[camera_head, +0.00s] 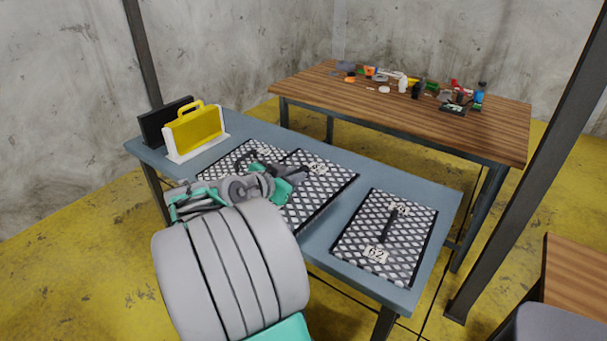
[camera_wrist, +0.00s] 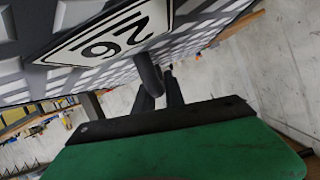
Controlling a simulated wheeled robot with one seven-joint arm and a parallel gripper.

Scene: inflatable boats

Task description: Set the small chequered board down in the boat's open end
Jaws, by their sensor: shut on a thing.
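A chequered board (camera_head: 330,190) with a black edge and a pale number label is in the middle of the blue-grey table in the head view, partly hidden by my arm. My gripper (camera_head: 297,172) is at this board and is shut on its dark handle. In the wrist view my gripper's dark fingers (camera_wrist: 161,92) meet the handle, close to the board's numbered label (camera_wrist: 112,38). The board looks slightly raised, but I cannot tell whether it touches the table. No boat can be made out in either view.
Another chequered board (camera_head: 370,251) lies flat at the table's right, and one (camera_head: 240,155) lies left of the held board. A yellow case (camera_head: 194,131) and a black case (camera_head: 158,125) stand at the left end. A wooden table (camera_head: 420,125) behind holds small items. A dark post (camera_head: 530,165) rises at right.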

